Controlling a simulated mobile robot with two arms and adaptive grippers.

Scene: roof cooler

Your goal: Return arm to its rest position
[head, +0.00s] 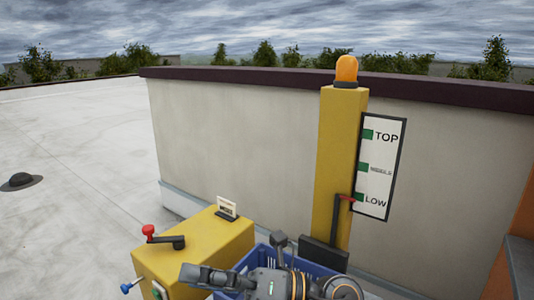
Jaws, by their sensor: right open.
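My right gripper (232,257) shows at the bottom centre of the head view, with my wrist reaching to the bottom edge. It is open, with one dark finger pointing left and another pointing up. It appears over or in front of a blue crate (333,263), and I see nothing held in it. The bottom edge cuts off the rest of my right arm. My left gripper is not in view.
A yellow box (203,245) with a red-knobbed crank (165,238), a blue knob (131,286) and a small sign stands left of my gripper. Behind stands a yellow post (338,165) with an orange lamp, red-tipped lever and level board (379,168). The roof floor (75,200) at left is largely clear.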

